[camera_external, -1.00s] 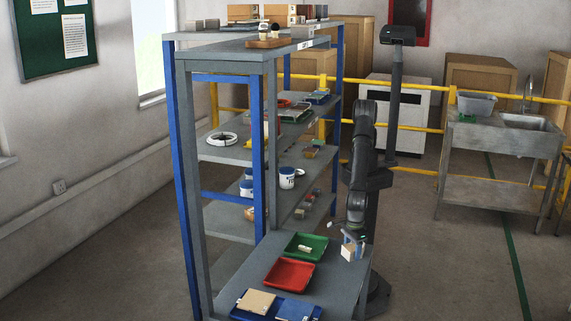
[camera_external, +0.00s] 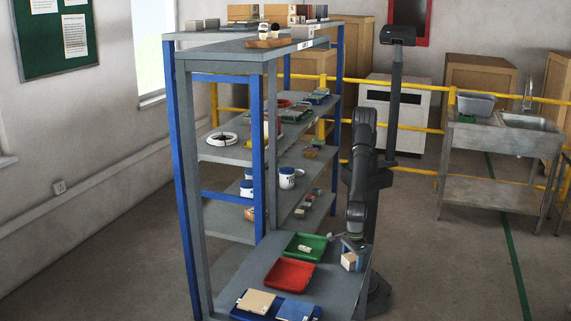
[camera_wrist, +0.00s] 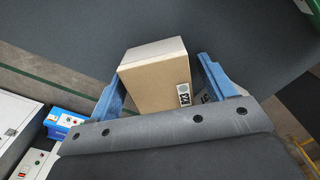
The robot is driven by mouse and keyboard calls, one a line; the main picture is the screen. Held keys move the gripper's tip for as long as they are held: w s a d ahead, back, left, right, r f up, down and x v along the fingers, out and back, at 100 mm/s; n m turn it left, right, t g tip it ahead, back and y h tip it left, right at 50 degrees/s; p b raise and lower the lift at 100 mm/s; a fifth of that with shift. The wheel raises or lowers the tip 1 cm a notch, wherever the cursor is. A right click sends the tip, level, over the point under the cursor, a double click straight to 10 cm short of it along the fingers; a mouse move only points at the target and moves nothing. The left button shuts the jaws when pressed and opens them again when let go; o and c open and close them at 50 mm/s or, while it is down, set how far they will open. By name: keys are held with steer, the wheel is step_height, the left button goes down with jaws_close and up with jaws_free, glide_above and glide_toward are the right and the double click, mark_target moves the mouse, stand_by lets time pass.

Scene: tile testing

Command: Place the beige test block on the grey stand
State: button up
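The beige test block (camera_wrist: 152,82) sits between the two blue fingers of my gripper (camera_wrist: 163,85) in the wrist view. The fingers lie against its sides, and a black-and-white tag marked R23 shows on its lower right. In the external view the block (camera_external: 348,261) is small and pale, under my gripper (camera_external: 352,246), over the near right end of the grey lower shelf. Whether its underside touches anything is hard to tell. I cannot make out a separate grey stand. A dark grey surface (camera_wrist: 240,35) fills the background behind the block in the wrist view.
On the lower shelf (camera_external: 338,290), a green tray (camera_external: 316,241), a red tray (camera_external: 289,274) and a blue tray (camera_external: 273,314) with flat tiles lie left of the block. The shelf's blue upright (camera_external: 258,150) stands further left. White-fronted boxes (camera_wrist: 38,163) show at lower left in the wrist view.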

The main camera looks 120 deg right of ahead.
mark_target(352, 256)
step_height(352, 256, up, 12)
steer(key=shift+r, duration=0.2)
stand_by(0.4)
steer(key=shift+f, duration=4.1)
